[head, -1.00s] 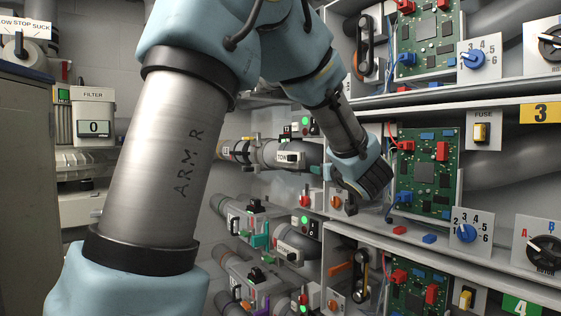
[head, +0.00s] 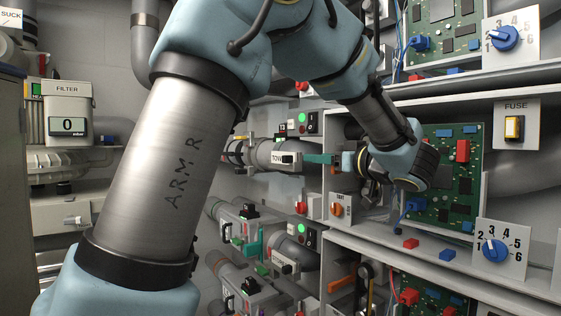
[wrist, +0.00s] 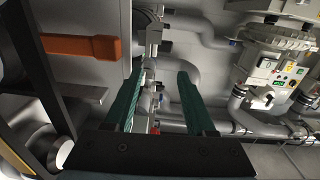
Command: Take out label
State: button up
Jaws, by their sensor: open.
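A small white label (head: 282,158) with dark lettering, partly readable as "TOW", sits on the grey horizontal tube (head: 262,154) in the head view. My gripper (head: 308,158) points left towards it, with green fingers just right of the label. I cannot tell whether they touch it. In the wrist view my gripper (wrist: 166,74) shows two green fingers set apart, with nothing clearly held between them. I cannot make out the label in the wrist view. A lower label (head: 285,266) sits on another tube.
Shelves with green circuit boards (head: 440,180) and a numbered dial (head: 495,250) stand close on the right. Red and blue blocks (head: 411,243) lie on the shelf. An orange handle (wrist: 80,46) is near my gripper in the wrist view. A filter unit (head: 68,125) stands at left.

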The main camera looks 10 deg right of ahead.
jog(key=p, duration=0.2)
send_near(293, 155)
jog(key=x, duration=0.3)
jog(key=shift+y, duration=0.4)
jog(key=p+x, duration=0.1)
jog(key=x, duration=0.1)
jog(key=p+x, duration=0.2)
jog(key=x, duration=0.1)
jog(key=shift+s+a+r, duration=0.15)
jog(key=shift+s+a, duration=0.05)
jog(key=shift+a, duration=0.05)
jog(key=shift+w+a, duration=0.15)
jog(key=shift+w, duration=0.2)
jog(key=shift+c, duration=0.3)
grip_shut()
